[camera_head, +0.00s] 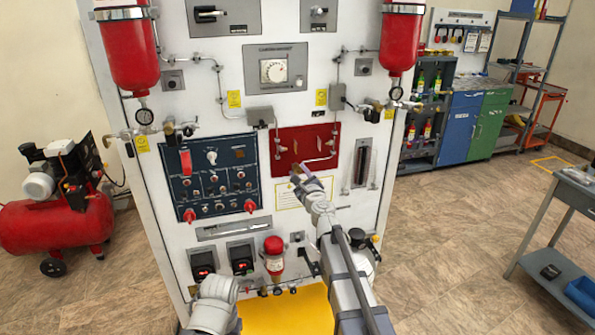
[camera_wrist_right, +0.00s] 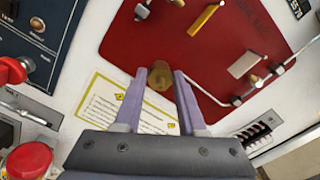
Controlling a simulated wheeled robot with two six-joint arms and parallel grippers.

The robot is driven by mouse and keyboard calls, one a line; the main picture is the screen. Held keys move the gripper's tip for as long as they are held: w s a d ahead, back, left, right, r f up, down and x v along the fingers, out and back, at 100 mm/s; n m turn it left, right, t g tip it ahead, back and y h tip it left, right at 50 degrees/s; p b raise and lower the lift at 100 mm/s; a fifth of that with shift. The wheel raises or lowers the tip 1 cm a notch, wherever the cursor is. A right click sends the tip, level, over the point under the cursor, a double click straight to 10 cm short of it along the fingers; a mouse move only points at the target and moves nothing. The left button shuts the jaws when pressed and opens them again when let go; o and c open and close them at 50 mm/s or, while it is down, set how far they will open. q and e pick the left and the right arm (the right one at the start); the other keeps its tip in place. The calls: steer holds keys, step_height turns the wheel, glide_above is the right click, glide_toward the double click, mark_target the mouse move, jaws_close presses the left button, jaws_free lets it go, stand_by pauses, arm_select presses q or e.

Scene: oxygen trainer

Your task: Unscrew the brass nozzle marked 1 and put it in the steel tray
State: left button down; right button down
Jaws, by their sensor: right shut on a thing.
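My right gripper (camera_head: 298,172) is in front of the lower part of the red panel (camera_head: 292,140). In the right wrist view the two purple fingers of the right gripper (camera_wrist_right: 160,85) are shut on a round brass nozzle (camera_wrist_right: 160,77), its end facing the camera. It shows in front of the panel's lower edge, apart in the picture from the pipe fittings (camera_wrist_right: 141,12). No number can be read on it. Part of my left arm shows at the bottom left of the head view, but its gripper does not.
A blue control panel (camera_head: 215,178) with red knobs is left of the red panel. Red cylinders (camera_head: 400,45) hang above. A grey cart (camera_head: 570,205) stands at the right, with open floor between.

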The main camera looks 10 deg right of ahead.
steer(key=shift+n, duration=1.7)
steer(key=shift+n, duration=1.7)
steer(key=n, duration=0.3)
steer(key=shift+n, duration=0.5)
steer(key=n, duration=0.3)
